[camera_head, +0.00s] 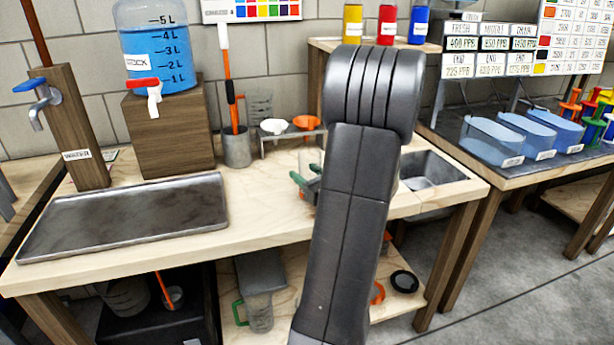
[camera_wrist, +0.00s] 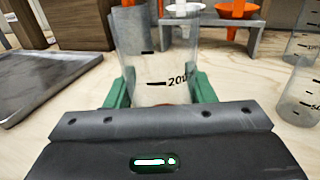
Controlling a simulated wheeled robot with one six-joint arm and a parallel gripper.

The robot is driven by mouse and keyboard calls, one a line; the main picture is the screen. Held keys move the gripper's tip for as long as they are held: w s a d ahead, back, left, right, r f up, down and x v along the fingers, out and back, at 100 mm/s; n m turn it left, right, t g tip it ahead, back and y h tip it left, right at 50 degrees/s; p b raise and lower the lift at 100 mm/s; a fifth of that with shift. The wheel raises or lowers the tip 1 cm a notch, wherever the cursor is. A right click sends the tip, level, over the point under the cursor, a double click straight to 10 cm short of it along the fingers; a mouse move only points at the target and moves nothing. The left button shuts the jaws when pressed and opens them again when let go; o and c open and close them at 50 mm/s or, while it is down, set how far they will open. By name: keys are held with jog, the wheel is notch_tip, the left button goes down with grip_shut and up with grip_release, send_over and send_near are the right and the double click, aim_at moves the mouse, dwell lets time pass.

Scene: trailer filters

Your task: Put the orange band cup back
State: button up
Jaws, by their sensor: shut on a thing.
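My gripper (camera_wrist: 163,92) has green fingers shut on a clear cup (camera_wrist: 150,60) with black graduation marks, one reading about 20-something. The cup looks upright, over or on the wooden bench top; I cannot tell whether its base touches. A trace of reddish colour shows low on it, just above the gripper body, but most of its lower part is hidden, so a band is not clearly seen. In the head view my gripper (camera_head: 304,187) shows left of my arm, above the bench (camera_head: 262,200), and my arm hides most of the cup.
A metal tray (camera_head: 128,220) lies left on the bench. A stand (camera_head: 290,141) with a white and an orange funnel (camera_head: 305,122) is behind my gripper. Another clear graduated cup (camera_wrist: 300,95) stands close on the right in the wrist view. A sink (camera_head: 430,172) is at the right.

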jog(key=shift+f, duration=0.1)
jog(key=o, duration=1.2)
jog(key=shift+o, duration=0.2)
jog(key=shift+r, duration=0.2)
jog(key=v, duration=1.2)
jog(key=shift+p, duration=0.4)
